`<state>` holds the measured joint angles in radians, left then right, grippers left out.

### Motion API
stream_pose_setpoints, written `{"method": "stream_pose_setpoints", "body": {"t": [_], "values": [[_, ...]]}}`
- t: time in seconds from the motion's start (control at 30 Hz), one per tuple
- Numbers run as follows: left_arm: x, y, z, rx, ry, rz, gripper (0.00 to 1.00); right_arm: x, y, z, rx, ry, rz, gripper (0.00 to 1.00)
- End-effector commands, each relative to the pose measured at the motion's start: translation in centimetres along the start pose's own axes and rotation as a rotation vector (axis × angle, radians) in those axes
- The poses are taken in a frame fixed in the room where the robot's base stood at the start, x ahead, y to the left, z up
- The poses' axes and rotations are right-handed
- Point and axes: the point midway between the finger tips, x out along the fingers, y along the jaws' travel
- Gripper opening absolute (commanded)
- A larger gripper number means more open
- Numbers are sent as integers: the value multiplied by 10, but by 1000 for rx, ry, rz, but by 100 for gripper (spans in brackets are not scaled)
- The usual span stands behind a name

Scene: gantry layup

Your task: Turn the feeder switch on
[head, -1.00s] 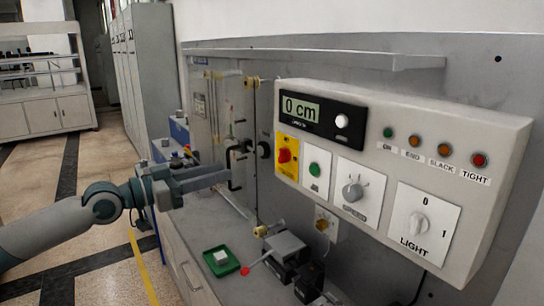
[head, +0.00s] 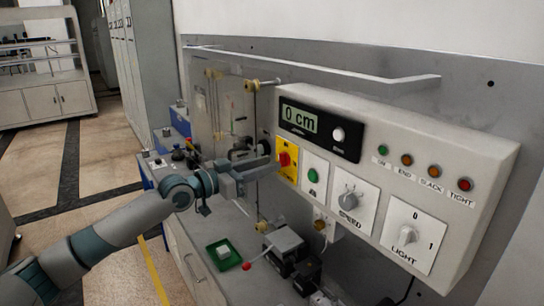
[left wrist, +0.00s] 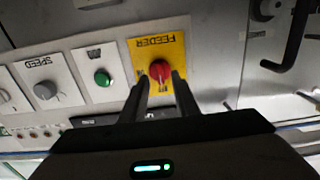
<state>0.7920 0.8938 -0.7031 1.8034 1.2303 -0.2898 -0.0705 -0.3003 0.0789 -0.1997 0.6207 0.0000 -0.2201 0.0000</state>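The feeder switch is a red knob (head: 284,159) on a yellow plate (head: 293,173) at the left end of the control box. In the left wrist view the plate's FEEDER label reads upside down, and the red knob (left wrist: 160,71) shows between the fingertips. My left gripper (head: 275,166) is up at the plate, its tips in front of the knob's lower left. In the left wrist view its two fingers (left wrist: 161,80) are apart, one on each side of the knob. I cannot tell whether they touch it. My right gripper is not in view.
Next to the switch are a green button (head: 313,176), the speed knob (head: 348,200) and the light knob (head: 407,236). The display (head: 299,119) reads 0 cm. A black handle (left wrist: 291,45) is close by.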

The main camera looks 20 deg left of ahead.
Motion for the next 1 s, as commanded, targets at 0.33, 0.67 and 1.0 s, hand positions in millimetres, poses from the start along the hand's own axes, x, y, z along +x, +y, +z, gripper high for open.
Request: {"method": "stream_pose_setpoints", "body": {"t": [0.33,0.67,1.0], "values": [[25,0,0,-1,0,0,28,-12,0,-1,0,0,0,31],[26,0,1,-1,0,0,14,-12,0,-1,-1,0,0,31],[25,0,1,4,0,0,0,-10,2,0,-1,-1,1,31]]}}
